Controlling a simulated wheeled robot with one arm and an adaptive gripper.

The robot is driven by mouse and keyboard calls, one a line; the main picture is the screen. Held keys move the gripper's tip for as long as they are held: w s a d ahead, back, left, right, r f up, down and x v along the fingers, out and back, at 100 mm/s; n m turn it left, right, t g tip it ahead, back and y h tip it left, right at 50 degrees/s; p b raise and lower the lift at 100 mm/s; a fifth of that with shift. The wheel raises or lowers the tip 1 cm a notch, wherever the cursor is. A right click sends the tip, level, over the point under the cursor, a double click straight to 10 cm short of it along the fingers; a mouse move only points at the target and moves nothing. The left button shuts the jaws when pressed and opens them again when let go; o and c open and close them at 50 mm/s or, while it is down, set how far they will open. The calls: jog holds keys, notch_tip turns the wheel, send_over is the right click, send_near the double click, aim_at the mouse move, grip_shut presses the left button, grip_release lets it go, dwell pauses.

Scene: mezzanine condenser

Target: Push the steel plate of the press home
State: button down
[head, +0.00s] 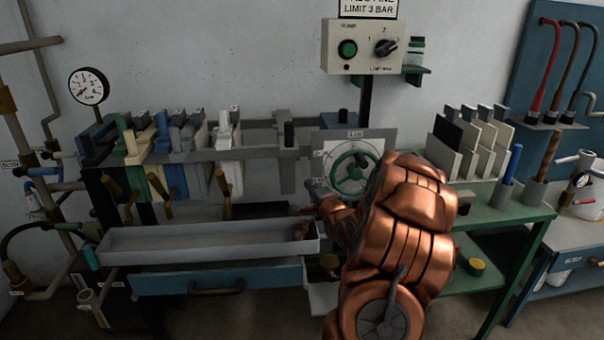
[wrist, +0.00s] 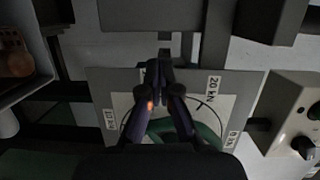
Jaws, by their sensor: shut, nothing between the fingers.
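The press holds a row of hanging plates in blue, white, yellow and grey (head: 160,150) on its rails. A grey upright plate with a dark grip (head: 284,150), apparently the steel plate, stands right of them, with a gap between. Right of it is the press's end plate with a dial and a green handwheel (head: 352,172); the wheel also shows in the wrist view (wrist: 205,135). My gripper (wrist: 158,68) is shut and empty, over the dial face in the wrist view. In the head view my copper arm hides part of the wheel and most of the gripper. Contact cannot be told.
A long grey tray (head: 200,240) lies below the plates, above a blue drawer (head: 215,280). A pump switch box (head: 360,47) is above the wheel. A green bench (head: 500,205) with spare plates (head: 468,145) stands at right. A pressure gauge (head: 88,86) is at left.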

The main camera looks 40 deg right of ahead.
jog(key=d+p+x, duration=0.1)
jog(key=p+x, duration=0.1)
jog(key=x, duration=0.8)
jog(key=shift+s+r+p, duration=0.2)
jog(key=shift+r+p, duration=0.1)
jog(key=shift+p, duration=0.05)
jog(key=shift+a, duration=0.1)
